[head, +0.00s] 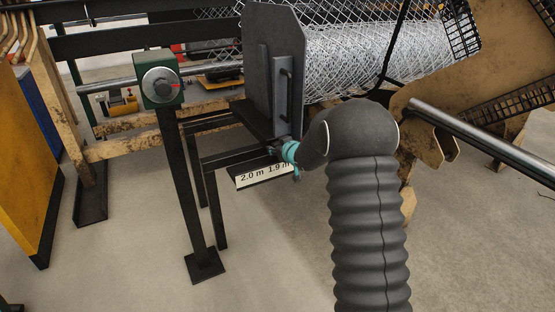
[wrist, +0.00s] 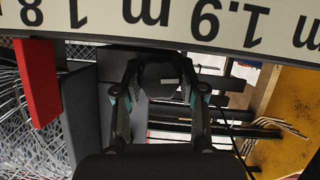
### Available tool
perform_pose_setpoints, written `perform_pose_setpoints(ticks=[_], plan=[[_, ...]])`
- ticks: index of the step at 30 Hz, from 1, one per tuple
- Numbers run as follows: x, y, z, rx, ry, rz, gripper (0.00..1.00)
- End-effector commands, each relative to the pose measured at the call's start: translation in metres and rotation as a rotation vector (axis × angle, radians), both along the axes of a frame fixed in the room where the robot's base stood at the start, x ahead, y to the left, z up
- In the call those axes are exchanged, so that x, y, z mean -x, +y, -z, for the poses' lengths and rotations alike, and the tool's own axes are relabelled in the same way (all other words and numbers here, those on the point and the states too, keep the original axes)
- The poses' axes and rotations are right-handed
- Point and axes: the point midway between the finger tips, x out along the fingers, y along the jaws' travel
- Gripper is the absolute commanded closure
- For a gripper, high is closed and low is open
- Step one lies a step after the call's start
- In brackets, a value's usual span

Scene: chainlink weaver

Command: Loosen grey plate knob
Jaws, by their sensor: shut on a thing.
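The grey plate (head: 268,60) stands upright beside the wire mesh roll in the head view, with a handle on its right side. My gripper (head: 284,151) is at the lower edge of the plate's carriage, just above the scale bar. In the wrist view my gripper (wrist: 160,78) has a finger on each side of a dark, faceted knob (wrist: 160,72) and is shut on it. In the head view the knob is mostly hidden by my gripper. Whether the knob has turned cannot be told.
A white scale (head: 262,176) marked 2.0 m and 1.9 m runs close to my gripper; it also shows upside down in the wrist view (wrist: 220,22). A red pointer (wrist: 38,80) is beside it. A green post with a dial (head: 160,80) stands left. Open floor lies in front.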

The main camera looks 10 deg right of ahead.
Motion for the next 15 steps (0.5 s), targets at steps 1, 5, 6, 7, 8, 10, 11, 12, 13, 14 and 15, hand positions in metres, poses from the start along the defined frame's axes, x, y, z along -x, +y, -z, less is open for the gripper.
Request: perform_pose_setpoints(ticks=[1,5,6,7,8,10,11,12,13,14,15], plan=[[0.0,0.0015,0.0066,0.038,-0.015,-0.001,0.94],[0.0001,0.0013,0.005,0.136,-0.046,0.001,0.94],[0.0002,0.0016,0.0045,0.165,-0.056,0.0,0.94],[0.0003,0.0019,0.004,0.187,-0.063,0.0,0.94],[0.0004,0.0021,0.0035,0.211,-0.07,0.0,0.94],[0.0004,0.0024,0.0027,0.262,-0.086,-0.001,0.94],[0.0004,0.0024,0.0024,0.284,-0.093,-0.001,0.94],[0.0005,0.0023,0.0021,0.313,-0.103,0.001,0.94],[0.0004,0.0022,0.0018,0.335,-0.11,0.001,0.94],[0.0004,0.0023,0.0014,0.357,-0.117,0.001,0.94],[0.0004,0.0025,0.0012,0.387,-0.127,0.001,0.94]])
